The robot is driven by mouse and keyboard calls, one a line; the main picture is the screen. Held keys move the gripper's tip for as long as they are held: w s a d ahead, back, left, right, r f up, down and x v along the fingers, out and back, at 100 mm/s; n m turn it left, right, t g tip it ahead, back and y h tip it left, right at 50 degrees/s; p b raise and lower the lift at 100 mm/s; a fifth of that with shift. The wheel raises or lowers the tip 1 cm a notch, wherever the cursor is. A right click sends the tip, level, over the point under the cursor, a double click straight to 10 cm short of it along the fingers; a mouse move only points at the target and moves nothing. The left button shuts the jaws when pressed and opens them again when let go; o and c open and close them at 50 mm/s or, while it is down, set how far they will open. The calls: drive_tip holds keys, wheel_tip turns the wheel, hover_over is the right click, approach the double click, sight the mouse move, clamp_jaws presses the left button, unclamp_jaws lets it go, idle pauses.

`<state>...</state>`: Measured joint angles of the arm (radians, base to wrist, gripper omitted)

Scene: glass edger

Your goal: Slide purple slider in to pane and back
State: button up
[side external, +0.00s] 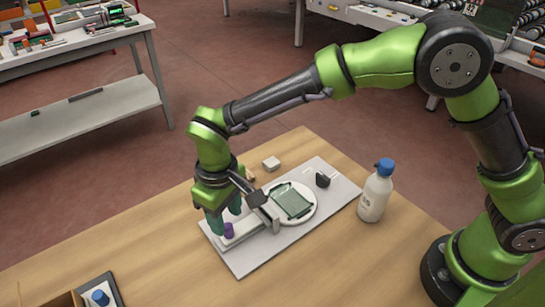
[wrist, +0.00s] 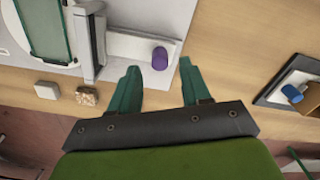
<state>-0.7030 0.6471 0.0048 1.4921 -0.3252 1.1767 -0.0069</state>
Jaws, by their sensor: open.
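The purple slider (wrist: 160,58) is a small rounded knob on a white rail (wrist: 125,46) in the wrist view. It also shows in the side view (side external: 229,230), at the left end of the rail. My gripper (wrist: 159,68) is open, its two green fingers pointing toward the slider, one on either side of its line. In the side view my gripper (side external: 225,224) hangs low over the rail end; contact with the slider cannot be told. The glass pane (side external: 291,201), greenish and clear, lies on a round white disc (side external: 311,212), apart from the slider.
A grey board (side external: 255,262) carries the fixture, with a grey upright (wrist: 87,45) between rail and pane. A white bottle with blue cap (side external: 376,192) stands right of the board. A pale block (side external: 271,163) lies behind. A tray (side external: 106,290) is at the front left.

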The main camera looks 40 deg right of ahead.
sight(228, 226)
drive_tip(key=shift+f, duration=1.75)
clamp_jaws()
